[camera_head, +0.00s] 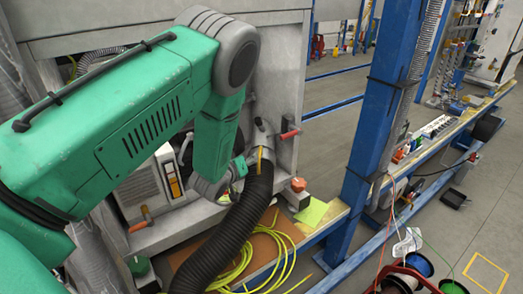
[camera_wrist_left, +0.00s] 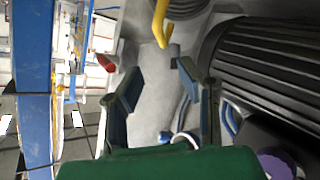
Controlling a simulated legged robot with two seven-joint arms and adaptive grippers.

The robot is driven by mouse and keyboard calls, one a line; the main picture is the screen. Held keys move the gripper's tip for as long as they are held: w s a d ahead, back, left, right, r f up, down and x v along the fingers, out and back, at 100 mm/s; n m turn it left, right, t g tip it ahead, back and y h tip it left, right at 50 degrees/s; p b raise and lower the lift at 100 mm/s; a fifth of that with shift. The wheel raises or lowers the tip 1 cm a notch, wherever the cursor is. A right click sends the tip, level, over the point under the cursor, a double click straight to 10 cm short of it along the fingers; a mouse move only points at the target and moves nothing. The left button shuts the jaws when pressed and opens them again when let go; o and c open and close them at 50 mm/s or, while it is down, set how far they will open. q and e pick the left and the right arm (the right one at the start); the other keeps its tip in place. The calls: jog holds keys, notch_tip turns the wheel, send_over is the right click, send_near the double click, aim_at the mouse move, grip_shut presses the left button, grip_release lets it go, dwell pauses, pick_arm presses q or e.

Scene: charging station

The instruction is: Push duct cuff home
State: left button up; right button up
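A black ribbed duct (camera_head: 240,225) rises from the lower middle to a grey metal port (camera_head: 262,133) on the cabinet face. Its upper end, by a yellow lever (camera_head: 259,160), meets the port, but I cannot tell how far the cuff is seated. My left gripper (camera_head: 238,170) is just left of the duct's upper end, partly hidden by my arm. In the wrist view its fingers (camera_wrist_left: 158,70) are apart with nothing clamped between them. The yellow lever (camera_wrist_left: 160,22) is beyond the fingertips there, and the ribbed duct (camera_wrist_left: 265,60) is to their right. My right gripper is out of view.
Red-handled clamps (camera_head: 288,134) stick out from the cabinet (camera_head: 285,85). A yellow cable coil (camera_head: 265,255) lies below the duct. A red button box (camera_head: 297,190) stands to the right. A blue post (camera_head: 375,120) rises farther right, with open floor beyond.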

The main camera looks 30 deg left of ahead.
aim_at(260, 150)
pick_arm(q)
jog(key=x, duration=1)
jog(key=shift+s+a+f+b, duration=0.15)
jog(key=shift+f+b, duration=0.05)
jog(key=shift+b, duration=0.15)
jog(key=shift+w+f, duration=0.15)
jog(key=shift+w, duration=0.4)
grip_shut()
